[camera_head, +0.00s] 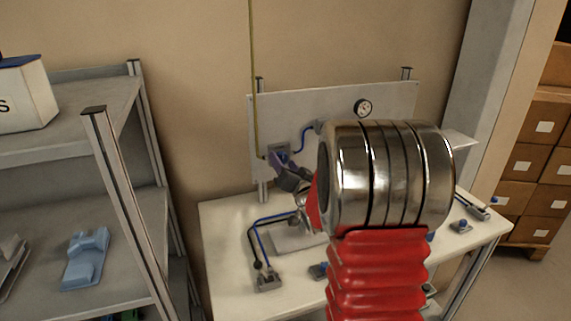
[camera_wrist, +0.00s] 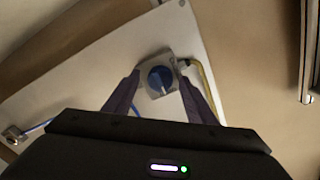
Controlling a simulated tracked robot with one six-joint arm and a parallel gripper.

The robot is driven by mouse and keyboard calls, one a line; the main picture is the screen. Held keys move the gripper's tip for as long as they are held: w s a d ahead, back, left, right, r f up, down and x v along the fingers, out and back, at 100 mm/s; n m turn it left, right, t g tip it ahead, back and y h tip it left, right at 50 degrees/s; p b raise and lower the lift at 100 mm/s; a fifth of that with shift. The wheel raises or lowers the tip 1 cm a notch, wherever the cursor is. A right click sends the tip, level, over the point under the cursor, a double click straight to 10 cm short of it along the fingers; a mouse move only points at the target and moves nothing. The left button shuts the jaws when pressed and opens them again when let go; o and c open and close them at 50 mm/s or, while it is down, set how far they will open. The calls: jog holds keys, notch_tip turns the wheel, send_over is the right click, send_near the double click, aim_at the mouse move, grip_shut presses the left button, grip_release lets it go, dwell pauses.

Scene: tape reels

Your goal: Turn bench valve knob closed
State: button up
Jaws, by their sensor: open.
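The valve knob (camera_wrist: 160,79) is a round blue knob with a raised bar, on a grey square base fixed to a pale upright panel (camera_wrist: 95,82). My gripper (camera_wrist: 159,82) is open in the wrist view, with one dark finger on each side of the knob. I cannot tell whether the fingers touch it. In the head view the panel (camera_head: 335,103) stands at the back of the white bench (camera_head: 228,232). There my gripper (camera_head: 275,165) is at the panel's lower left and mostly covers the valve. My arm hides the middle of the bench.
A round gauge (camera_head: 363,108) sits on the panel, right of the valve. A yellow line (camera_head: 252,60) runs up the wall at the panel's left edge. Small fittings with blue and black hoses (camera_head: 266,277) lie on the bench. Grey shelving (camera_head: 125,200) stands to the left.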

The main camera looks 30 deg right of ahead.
jog(key=shift+c, duration=0.6)
jog(key=c, duration=0.9)
jog(key=shift+d, duration=0.15)
